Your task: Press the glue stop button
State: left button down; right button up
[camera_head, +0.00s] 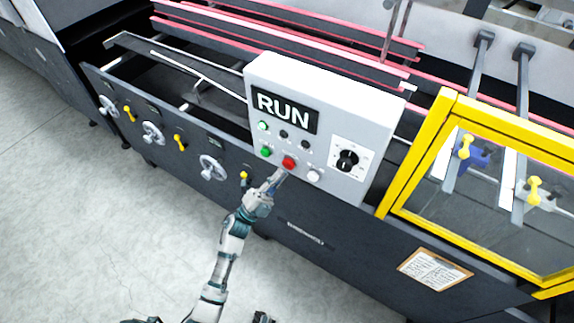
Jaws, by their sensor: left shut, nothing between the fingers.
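A light grey control box (350,109) on the machine carries a black display (284,109) reading RUN. Its lower row has a green button (266,152), a red button (289,162) and a white button (314,176). No label legibly names the glue stop; red is the likely stop colour. My left gripper (280,174) is shut and empty, its tip just below the red button. I cannot tell whether it touches the button. My right gripper is not recognisable in view.
Above the buttons are a lit green lamp (263,126) and two dark ones. A black dial (346,160) sits at right. A yellow-framed guard (417,155) stands right of the box. Handwheels (212,168) line the left side panel. A clipboard (434,270) hangs low.

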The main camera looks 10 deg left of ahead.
dwell(0.4)
pick_arm(q)
jog(key=shift+w+d, duration=0.15)
jog(key=shift+w, duration=0.2)
jog(key=shift+r, duration=0.1)
jog(key=shift+w+d, duration=0.2)
jog(key=shift+w, duration=0.25)
dwell(0.5)
dwell(0.4)
jog(key=shift+s+a, duration=0.35)
jog(key=shift+s, duration=0.55)
